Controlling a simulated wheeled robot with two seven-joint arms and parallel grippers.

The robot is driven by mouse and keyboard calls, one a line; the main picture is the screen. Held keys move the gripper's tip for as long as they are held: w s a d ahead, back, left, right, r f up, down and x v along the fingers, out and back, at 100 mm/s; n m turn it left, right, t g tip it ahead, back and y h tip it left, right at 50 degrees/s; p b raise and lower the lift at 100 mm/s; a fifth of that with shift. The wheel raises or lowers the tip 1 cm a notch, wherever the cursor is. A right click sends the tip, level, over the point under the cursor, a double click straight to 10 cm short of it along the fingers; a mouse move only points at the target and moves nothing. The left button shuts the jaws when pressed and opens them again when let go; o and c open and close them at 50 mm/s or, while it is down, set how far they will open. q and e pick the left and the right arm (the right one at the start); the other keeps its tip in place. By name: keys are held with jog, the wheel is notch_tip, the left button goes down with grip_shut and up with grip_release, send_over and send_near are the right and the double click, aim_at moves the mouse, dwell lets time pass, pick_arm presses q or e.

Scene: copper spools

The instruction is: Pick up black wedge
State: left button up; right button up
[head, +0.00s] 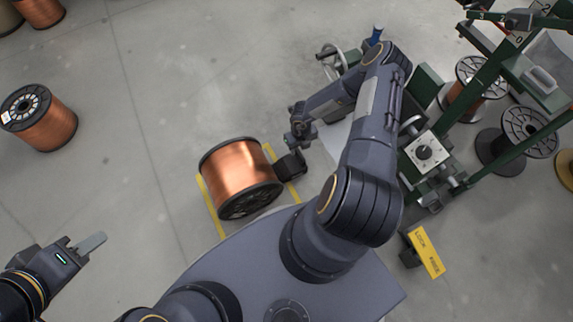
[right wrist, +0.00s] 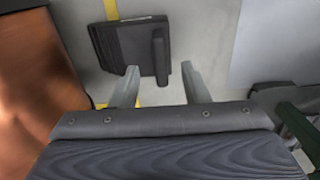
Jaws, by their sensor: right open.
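The black wedge (head: 291,166) is on the floor against the right side of a copper spool (head: 240,172). In the right wrist view the wedge (right wrist: 132,42) is a dark flat block with a raised upright handle (right wrist: 160,55). My right gripper (right wrist: 161,73) is open, with its two fingers apart and the lower end of the handle between them in the picture. I cannot tell how deep the fingers reach. In the head view my right gripper (head: 300,147) is just above the wedge and partly hides it. My left gripper (head: 92,243) is far from it at the lower left.
Yellow floor lines (head: 211,208) flank the spool. The copper spool (right wrist: 30,90) is close on the left of my right wrist. A green machine frame (head: 450,165) with more spools stands at the right. Another spool (head: 45,120) stands on open floor at the left.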

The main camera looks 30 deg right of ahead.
aim_at(300, 154)
jog(key=f+b, duration=0.1)
jog(key=f, duration=0.1)
jog(key=f+b, duration=0.1)
jog(key=f, duration=0.1)
jog(key=f+b, duration=0.1)
jog(key=f, duration=0.1)
jog(key=shift+s+f, duration=0.15)
jog(key=shift+s, duration=0.2)
jog(key=shift+c, duration=0.3)
grip_shut()
dwell(0.8)
